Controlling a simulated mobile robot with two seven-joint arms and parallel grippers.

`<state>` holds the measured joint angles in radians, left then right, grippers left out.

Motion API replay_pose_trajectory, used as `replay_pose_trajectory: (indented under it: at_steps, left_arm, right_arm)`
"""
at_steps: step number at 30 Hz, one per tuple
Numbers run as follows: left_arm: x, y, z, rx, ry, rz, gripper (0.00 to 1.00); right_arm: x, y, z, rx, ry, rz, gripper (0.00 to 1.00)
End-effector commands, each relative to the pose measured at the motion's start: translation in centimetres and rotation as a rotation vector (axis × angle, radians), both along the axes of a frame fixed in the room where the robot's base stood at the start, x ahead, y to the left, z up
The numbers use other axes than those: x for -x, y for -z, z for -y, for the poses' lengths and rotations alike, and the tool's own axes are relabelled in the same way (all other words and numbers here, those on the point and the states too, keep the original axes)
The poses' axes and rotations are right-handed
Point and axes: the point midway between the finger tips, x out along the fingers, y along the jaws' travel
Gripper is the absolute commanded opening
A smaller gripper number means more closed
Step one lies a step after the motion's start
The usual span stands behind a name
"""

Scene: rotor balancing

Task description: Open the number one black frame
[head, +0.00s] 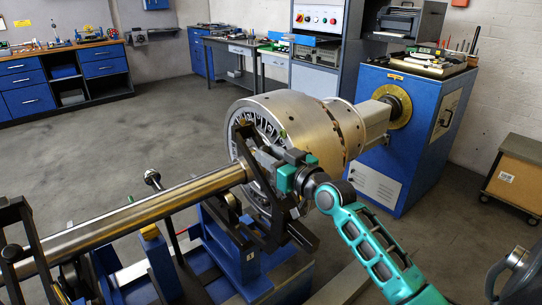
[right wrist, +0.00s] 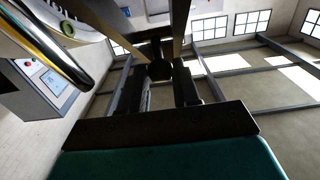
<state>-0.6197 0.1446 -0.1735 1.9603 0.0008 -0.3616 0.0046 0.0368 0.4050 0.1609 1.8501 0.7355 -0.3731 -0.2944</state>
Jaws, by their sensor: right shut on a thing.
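The black frame (head: 278,228) stands around the steel shaft (head: 150,213) beside the round rotor (head: 290,125). Its blue stand (head: 238,258) carries a small, hard-to-read label. My right gripper (head: 259,156), at the end of a teal arm, reaches the upper part of this frame above the shaft. In the right wrist view the fingers (right wrist: 166,88) close around a dark round-ended part (right wrist: 160,69) of the frame. The fingers hide part of the grip. My left gripper is not in view.
A second black frame (head: 30,245) stands around the shaft at the left. A blue machine cabinet (head: 385,150) stands behind the rotor, and a wooden-sided cart (head: 515,175) is at the right. Open floor (head: 130,145) lies at the left, before the workbenches.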

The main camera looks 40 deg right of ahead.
Motion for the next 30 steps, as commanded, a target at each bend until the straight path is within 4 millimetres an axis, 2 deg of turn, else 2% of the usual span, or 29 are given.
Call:
replay_pose_trajectory:
  at_steps: [7,11,16,22,30]
  left_arm:
    - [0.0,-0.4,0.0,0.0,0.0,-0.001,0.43]
    - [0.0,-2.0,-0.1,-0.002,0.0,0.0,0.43]
    - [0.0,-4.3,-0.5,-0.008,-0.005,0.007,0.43]
    - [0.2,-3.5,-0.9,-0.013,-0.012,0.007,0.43]
    - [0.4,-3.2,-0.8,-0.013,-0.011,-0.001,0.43]
  right_arm:
    - [-0.2,-0.3,0.0,0.0,0.0,-0.005,0.0]
    - [-1.2,-1.1,-0.1,0.002,-0.001,-0.034,0.0]
    - [-3.6,-2.1,-0.2,0.006,0.0,-0.088,0.0]
    - [-5.9,-2.0,-0.4,0.007,0.0,-0.089,0.0]
    - [-6.3,-2.2,-0.4,0.008,0.001,-0.085,0.0]
